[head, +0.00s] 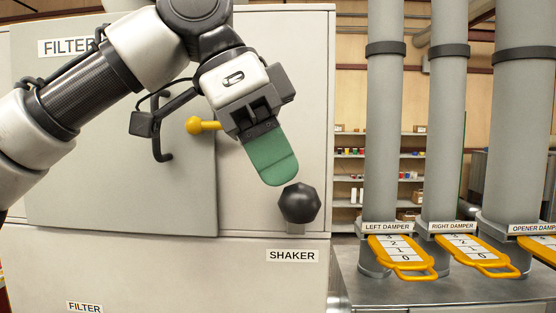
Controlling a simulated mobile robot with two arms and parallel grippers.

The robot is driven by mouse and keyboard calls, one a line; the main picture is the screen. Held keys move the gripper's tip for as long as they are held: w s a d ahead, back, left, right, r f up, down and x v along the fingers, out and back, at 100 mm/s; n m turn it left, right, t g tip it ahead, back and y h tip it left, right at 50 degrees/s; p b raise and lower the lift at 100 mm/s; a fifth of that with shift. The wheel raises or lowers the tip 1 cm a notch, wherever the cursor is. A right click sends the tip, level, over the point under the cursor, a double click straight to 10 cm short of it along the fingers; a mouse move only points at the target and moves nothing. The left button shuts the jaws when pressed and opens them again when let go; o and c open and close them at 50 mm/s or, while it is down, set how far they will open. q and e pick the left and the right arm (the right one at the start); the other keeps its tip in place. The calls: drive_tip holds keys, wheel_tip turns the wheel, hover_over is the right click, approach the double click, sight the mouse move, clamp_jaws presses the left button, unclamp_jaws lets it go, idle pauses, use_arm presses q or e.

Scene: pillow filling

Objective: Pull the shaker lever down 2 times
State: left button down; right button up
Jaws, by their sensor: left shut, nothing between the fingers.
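The shaker lever's dark faceted knob (299,203) shows on the front of the grey cabinet, just above the "SHAKER" label (292,256). My right gripper is not in view.
A filter door (120,190) with a yellow knob (203,125) and a dark handle is left of the lever. Grey pipes with yellow damper handles (402,257) stand at the right over a metal surface. Shelves (381,160) are behind.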

use_arm(q)
drive_tip(key=s+f+m+t+b, duration=0.2)
drive_tip(key=f+t+b, duration=0.7)
drive_tip(key=f+b, duration=0.6)
drive_tip(key=shift+s+f+m+t+h, duration=0.3)
drive_tip(key=shift+s+m+t, duration=0.1)
drive_tip(key=shift+s, duration=0.4)
